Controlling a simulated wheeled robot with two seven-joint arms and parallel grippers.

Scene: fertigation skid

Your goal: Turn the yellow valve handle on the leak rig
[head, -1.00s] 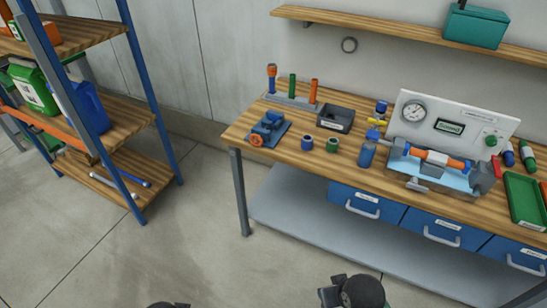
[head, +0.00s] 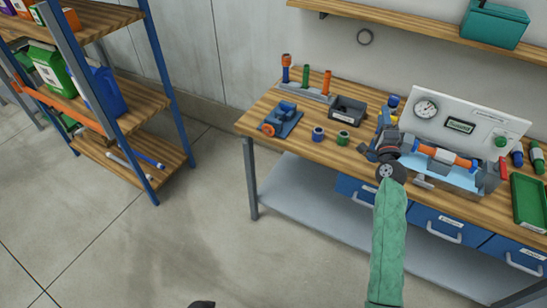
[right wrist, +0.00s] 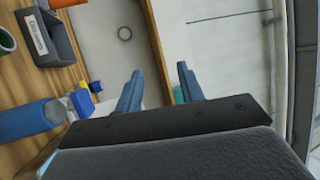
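The leak rig has a white panel (head: 478,118) with a round gauge and an orange pipe (head: 447,157) over a light blue tray. The yellow valve handle (head: 395,119) shows only as a small patch at the rig's left end, mostly hidden behind my right gripper. A small yellow part (right wrist: 83,85) shows left of the fingers in the right wrist view. My right gripper (head: 382,126) is in front of that end; in the right wrist view (right wrist: 160,78) its fingers are apart with nothing between them. Only a dark sliver of my left arm or gripper shows at the bottom.
A shelf rack (head: 150,95) is at the left; the floor between is clear.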

